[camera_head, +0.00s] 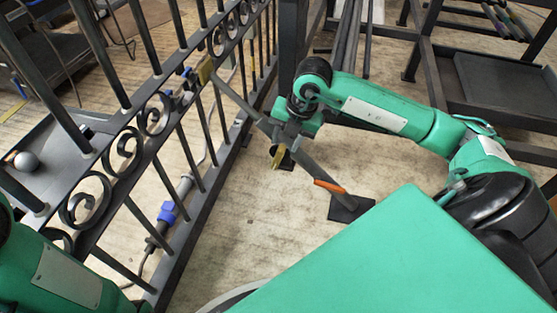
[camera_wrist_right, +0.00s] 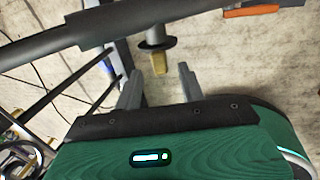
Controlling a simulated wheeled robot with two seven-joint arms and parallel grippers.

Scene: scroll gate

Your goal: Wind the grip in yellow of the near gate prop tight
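The near gate prop is a grey slanted bar (camera_head: 318,172) from the scroll gate (camera_head: 150,125) down to a dark floor plate (camera_head: 350,208). Its bar crosses the top of the right wrist view (camera_wrist_right: 75,30). The yellow grip (camera_head: 277,158) sticks out below the bar on a dark round collar; it shows in the right wrist view (camera_wrist_right: 159,63). An orange grip (camera_head: 329,187) sits lower on the bar. My right gripper (camera_wrist_right: 157,82) is open, its grey fingers apart either side of the yellow grip in the picture; contact is not visible. My left gripper is out of view.
The gate's bars and scrolls fill the left. A grey tray with a ball (camera_head: 26,161) lies behind it. A blue-fitted pipe (camera_head: 168,212) runs along the floor by the gate. Dark metal racks (camera_head: 500,80) stand at the back right.

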